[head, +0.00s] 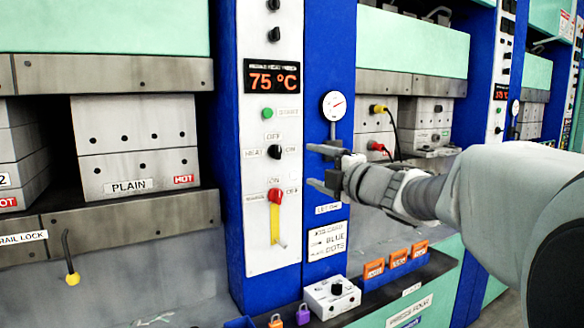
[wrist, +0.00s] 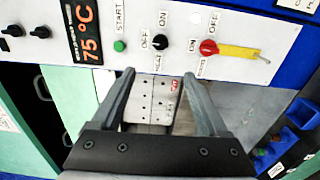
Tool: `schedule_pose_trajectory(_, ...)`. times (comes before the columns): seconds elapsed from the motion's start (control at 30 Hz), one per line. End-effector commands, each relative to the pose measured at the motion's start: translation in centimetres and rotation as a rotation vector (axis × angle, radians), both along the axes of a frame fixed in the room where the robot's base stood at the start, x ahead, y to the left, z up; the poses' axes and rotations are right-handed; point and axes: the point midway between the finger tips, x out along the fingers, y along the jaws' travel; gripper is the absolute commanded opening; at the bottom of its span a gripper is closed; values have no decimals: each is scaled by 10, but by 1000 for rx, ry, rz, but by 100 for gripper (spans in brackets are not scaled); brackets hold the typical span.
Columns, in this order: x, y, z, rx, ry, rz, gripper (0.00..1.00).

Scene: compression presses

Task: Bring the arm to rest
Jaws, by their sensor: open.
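My gripper (head: 322,168) is open and empty in the head view. It is in front of the blue column, to the right of the white control panel (head: 262,206) and just below the round gauge (head: 334,105). My arm reaches in from the right edge. In the wrist view my gripper's two fingers (wrist: 160,88) are spread, with nothing between them. Behind them is a grey mold block with a red label (wrist: 152,98). The panel also runs across the top of the wrist view (wrist: 180,45).
The display (head: 272,76) reads 75 °C. A block marked PLAIN (head: 138,150) sits in the left press. Below are orange tags (head: 397,259), padlocks (head: 302,314) and a white switch box (head: 332,297).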

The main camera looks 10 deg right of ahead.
Motion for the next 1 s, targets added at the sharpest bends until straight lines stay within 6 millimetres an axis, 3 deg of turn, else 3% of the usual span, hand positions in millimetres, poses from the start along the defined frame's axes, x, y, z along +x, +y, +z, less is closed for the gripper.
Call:
schedule_pose_trajectory(0.2,-16,-5,0,0,0,0,78)
schedule_pose_trajectory(0.63,-19,-5,8,31,5,-30,78)
schedule_pose_trajectory(0.83,-42,-15,31,261,78,-233,78)
schedule_pose_trajectory(1.0,-83,-30,18,549,226,-463,78)
